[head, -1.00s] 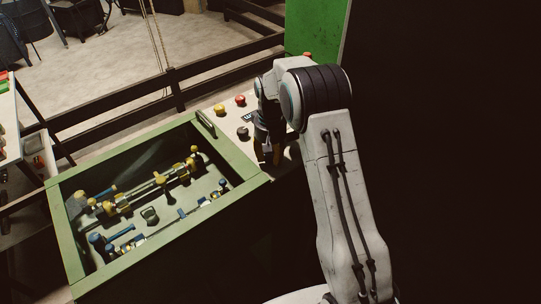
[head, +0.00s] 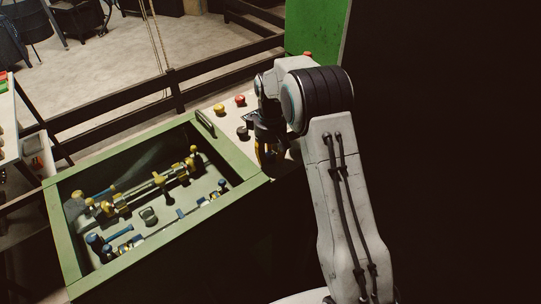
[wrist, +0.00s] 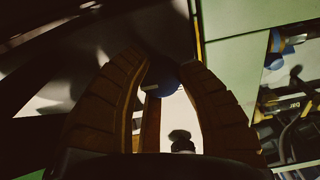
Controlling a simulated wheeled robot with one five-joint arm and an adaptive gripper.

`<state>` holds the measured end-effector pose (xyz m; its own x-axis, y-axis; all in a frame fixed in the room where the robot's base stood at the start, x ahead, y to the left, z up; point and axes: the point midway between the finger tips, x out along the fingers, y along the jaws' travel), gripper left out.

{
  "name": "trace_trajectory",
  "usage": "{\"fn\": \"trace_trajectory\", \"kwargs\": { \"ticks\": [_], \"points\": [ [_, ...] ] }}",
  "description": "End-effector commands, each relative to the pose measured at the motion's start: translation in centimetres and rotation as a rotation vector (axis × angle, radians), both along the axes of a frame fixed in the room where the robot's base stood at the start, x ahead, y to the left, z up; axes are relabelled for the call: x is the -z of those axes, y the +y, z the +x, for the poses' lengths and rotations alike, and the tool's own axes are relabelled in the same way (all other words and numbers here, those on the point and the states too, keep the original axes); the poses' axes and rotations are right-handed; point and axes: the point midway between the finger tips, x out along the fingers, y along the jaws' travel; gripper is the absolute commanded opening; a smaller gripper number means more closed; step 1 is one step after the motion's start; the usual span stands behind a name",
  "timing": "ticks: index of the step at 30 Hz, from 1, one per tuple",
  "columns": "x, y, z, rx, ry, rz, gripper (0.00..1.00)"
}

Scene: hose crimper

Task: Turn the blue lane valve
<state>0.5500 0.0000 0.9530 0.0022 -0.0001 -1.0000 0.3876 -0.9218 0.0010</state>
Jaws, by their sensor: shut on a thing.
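The blue lane valve (wrist: 165,77) shows in the wrist view as a round blue knob between my fingertips, partly in shadow. My gripper (wrist: 161,64) is closed around it, with one ribbed brown finger on each side. In the head view my gripper (head: 268,158) points down at the pale control panel (head: 229,121), just right of the green box. The valve is hidden there behind my gripper and arm, so its angle cannot be told.
A yellow button (head: 219,110), a red button (head: 239,100) and a black knob (head: 242,132) stand on the panel left of my gripper. The open green box (head: 113,267) holds several brass and blue-handled fittings. A dark rail (head: 120,118) runs behind.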

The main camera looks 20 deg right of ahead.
Motion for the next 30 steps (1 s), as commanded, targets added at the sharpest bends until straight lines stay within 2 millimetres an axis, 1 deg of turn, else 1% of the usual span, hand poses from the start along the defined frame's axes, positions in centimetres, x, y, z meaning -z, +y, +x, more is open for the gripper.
{"fn": "trace_trajectory", "kwargs": {
  "ticks": [1,12,13,17,26,30],
  "points": [
    [0.3,0.0,-0.2,-0.006,0.008,0.000,0.01],
    [0.3,0.0,-0.2,-0.011,0.009,0.000,0.01],
    [0.3,0.0,-0.2,-0.011,0.009,0.000,0.35],
    [0.2,0.0,-0.2,-0.011,0.007,0.000,0.47],
    [-0.1,0.0,0.0,-0.010,0.002,0.000,0.47],
    [-1.1,0.0,0.0,-0.010,0.000,0.000,0.47]
  ]
}}
